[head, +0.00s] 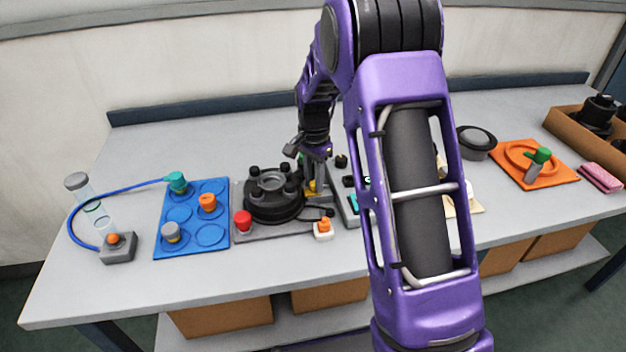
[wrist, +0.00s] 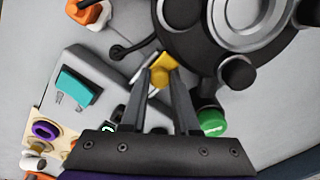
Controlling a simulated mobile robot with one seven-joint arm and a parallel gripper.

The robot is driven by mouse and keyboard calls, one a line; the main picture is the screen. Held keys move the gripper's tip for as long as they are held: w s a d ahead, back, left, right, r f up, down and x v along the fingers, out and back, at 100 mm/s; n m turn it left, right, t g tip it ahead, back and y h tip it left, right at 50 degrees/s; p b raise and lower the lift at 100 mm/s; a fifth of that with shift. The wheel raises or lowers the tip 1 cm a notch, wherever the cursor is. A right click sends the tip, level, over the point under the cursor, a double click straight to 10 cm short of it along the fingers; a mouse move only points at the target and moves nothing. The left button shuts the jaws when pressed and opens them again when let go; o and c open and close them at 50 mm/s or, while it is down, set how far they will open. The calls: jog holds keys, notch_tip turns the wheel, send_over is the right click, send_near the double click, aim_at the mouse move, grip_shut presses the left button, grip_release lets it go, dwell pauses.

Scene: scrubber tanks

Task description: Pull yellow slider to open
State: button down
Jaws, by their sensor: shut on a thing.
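The yellow slider (wrist: 161,71) is a small yellow block at the edge of the round black scrubber tank (wrist: 195,35) in the wrist view. My gripper (wrist: 163,72) is shut on the yellow slider, one finger on each side of it. In the head view my gripper (head: 316,190) reaches down at the right side of the black tank (head: 272,196). Only a bit of the yellow slider (head: 309,187) shows there, and my fingers hide the rest.
A green button (wrist: 212,122) stands close to the right finger. A grey box with a teal switch (wrist: 76,87) lies to the left. In the head view a red button (head: 242,221) and a blue tray (head: 190,246) are left of my gripper. An orange tray (head: 512,153) is far right.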

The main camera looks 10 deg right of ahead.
jog(key=shift+d, duration=1.5)
jog(key=c, duration=0.6)
grip_release()
jog(key=shift+c, duration=0.2)
notch_tip(320, 180, up, 17)
jog(key=p, duration=0.1)
jog(key=shift+r+p, duration=0.2)
jog(key=shift+p, duration=0.2)
